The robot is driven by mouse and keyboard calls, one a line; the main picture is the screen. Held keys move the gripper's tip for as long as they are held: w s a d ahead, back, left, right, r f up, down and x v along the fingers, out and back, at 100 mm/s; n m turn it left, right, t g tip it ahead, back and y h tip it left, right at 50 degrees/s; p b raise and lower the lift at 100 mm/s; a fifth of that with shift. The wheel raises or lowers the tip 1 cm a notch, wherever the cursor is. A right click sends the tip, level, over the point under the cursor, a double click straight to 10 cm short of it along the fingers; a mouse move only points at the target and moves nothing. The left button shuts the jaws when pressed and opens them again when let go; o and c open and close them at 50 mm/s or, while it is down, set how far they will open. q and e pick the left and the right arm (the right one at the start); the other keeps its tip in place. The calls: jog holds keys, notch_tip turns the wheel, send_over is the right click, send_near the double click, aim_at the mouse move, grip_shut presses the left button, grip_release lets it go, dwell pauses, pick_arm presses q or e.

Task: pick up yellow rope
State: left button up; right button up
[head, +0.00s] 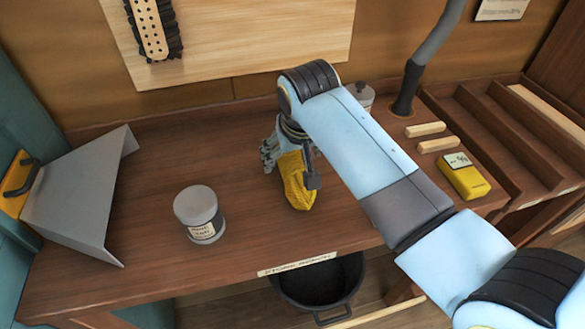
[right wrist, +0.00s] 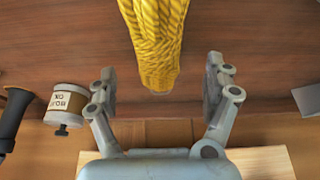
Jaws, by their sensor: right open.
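The yellow rope (head: 298,183) is a bundled coil on the wooden workbench (head: 150,235), near its middle. In the head view my right arm and gripper hide part of it. My right gripper (head: 290,160) is at the rope's far end, with its jaws open. In the right wrist view the rope (right wrist: 158,45) comes down from the top edge, and its end lies between the two spread fingers of the gripper (right wrist: 160,90). Gaps show on both sides, so neither finger touches it there. My left gripper is not in view.
A grey labelled tin (head: 199,215) stands left of the rope. A grey metal scoop-like piece (head: 80,200) with a yellow handle is at the far left. Two wooden blocks (head: 437,145) and a yellow box (head: 464,177) lie at right. A black bucket (head: 318,285) stands below the front edge.

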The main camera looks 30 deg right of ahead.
aim_at(293, 161)
jog(key=x, duration=0.3)
jog(key=shift+s+d+f, duration=0.1)
jog(key=shift+f, duration=0.7)
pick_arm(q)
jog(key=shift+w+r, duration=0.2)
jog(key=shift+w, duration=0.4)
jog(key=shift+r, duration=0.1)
pick_arm(e)
jog(key=shift+f, duration=0.2)
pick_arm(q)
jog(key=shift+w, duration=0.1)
pick_arm(e)
jog(key=c, duration=1.4)
